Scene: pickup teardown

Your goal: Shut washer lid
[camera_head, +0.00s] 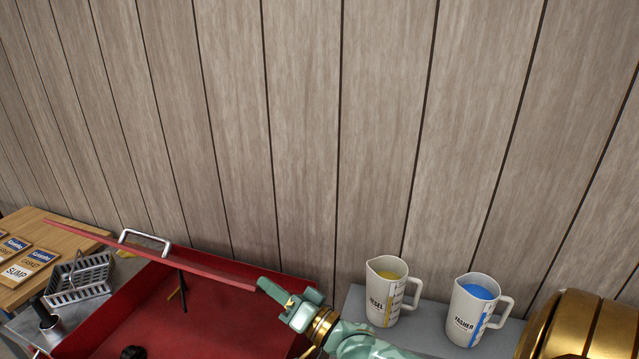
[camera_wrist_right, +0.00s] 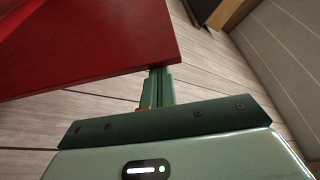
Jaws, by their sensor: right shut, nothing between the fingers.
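The red washer lid (camera_head: 205,270) stands raised and shows nearly edge-on in the head view, a long thin band with a pale handle (camera_head: 145,241) near its middle. Below it is the red washer basin (camera_head: 225,318); its inside is partly visible. My right gripper (camera_head: 266,290) is shut and empty, its fingertips at the lid's right end. In the right wrist view the lid (camera_wrist_right: 90,48) is a broad red panel just beyond the shut fingers (camera_wrist_right: 157,88); I cannot tell whether they touch it. My left gripper is not in view.
A diesel jug (camera_head: 378,298) and a washer-fluid jug (camera_head: 466,318) stand on a grey surface (camera_head: 420,338) right of my right arm. A grey basket (camera_head: 80,284) and a wooden board with labelled cards (camera_head: 45,232) are at left. A plank wall (camera_head: 300,130) rises behind.

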